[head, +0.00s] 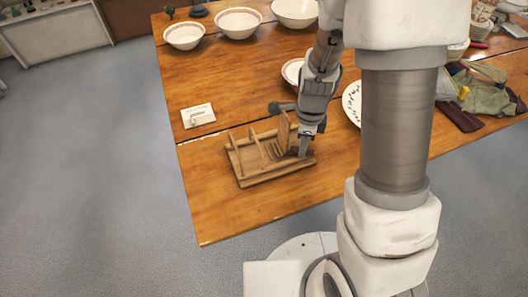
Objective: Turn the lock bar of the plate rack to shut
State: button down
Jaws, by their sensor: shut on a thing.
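The wooden plate rack (277,174) stands near the front left edge of the table, with upright dividers rising from its base. My gripper (303,152) points down at the rack's right end, its fingers low beside the tallest upright. It is shut on a part there that appears to be the lock bar. The fingers mostly hide that part, so its exact angle cannot be told.
The wooden table (225,215) is bare in front of the rack. A small white card (198,115) lies behind it to the left. Bowls (238,23) stand at the back. Plates (352,103) lie behind my arm. Cloths and gloves (483,97) lie at the right.

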jog(key=shift+r+m+p, duration=0.2)
jog(key=shift+m+p, duration=0.3)
jog(key=shift+p, duration=0.05)
jog(key=shift+f+m+p, duration=0.15)
jog(key=shift+m+p, duration=0.35)
jog(key=shift+m, duration=0.4)
